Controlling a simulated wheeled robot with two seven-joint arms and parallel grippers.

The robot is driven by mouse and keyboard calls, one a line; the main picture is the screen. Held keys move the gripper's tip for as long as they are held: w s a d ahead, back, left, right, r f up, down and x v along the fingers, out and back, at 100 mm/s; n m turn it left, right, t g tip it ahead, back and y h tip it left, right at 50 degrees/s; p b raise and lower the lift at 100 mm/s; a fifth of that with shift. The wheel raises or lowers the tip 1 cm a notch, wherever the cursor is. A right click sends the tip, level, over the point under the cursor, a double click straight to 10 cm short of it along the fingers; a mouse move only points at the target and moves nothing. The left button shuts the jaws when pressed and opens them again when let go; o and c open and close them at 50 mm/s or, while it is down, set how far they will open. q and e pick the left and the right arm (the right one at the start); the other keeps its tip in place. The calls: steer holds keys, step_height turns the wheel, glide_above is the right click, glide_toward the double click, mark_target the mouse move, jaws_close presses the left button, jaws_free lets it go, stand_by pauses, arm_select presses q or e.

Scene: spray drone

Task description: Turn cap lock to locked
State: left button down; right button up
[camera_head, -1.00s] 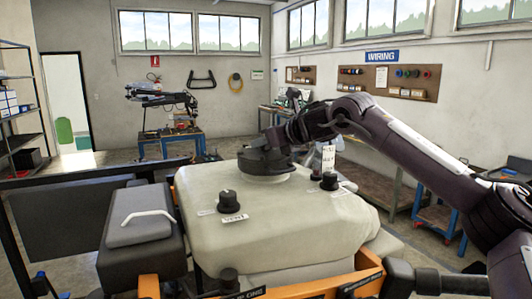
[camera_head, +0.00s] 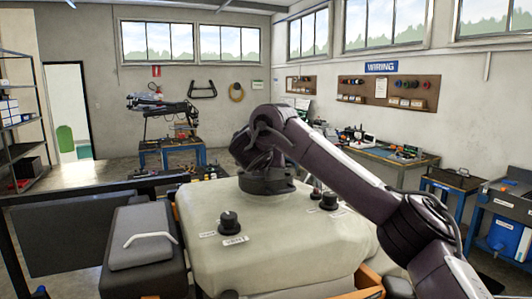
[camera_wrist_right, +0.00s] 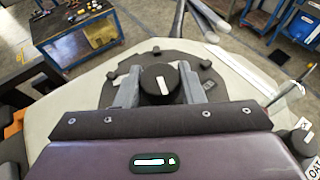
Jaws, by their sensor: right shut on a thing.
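The dark round cap (camera_head: 268,187) sits on top of the pale tank (camera_head: 290,255), partly hidden by my right arm. In the right wrist view the cap shows as a dark disc with lugs around its rim (camera_wrist_right: 112,75). The cap lock is a black knob (camera_wrist_right: 155,92) at its middle with a white stripe, which runs near the vertical of that picture and leans slightly. My right gripper (camera_wrist_right: 158,80) is shut on this knob, one grey finger on each side. In the head view its fingers are hidden by the wrist (camera_head: 262,150). My left gripper is not in view.
Two smaller black knobs stand on the tank, one at front left (camera_head: 228,222) and one to the right (camera_head: 328,200), under my forearm. A grey case with a white handle (camera_head: 150,239) lies left of the tank. Benches stand further back.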

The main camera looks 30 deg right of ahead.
steer(key=shift+m+g+h+p, duration=0.7)
steer(key=shift+m+h+p, duration=0.1)
steer(key=shift+m+p, duration=0.15)
steer(key=o, duration=1)
steer(key=shift+w, duration=0.1)
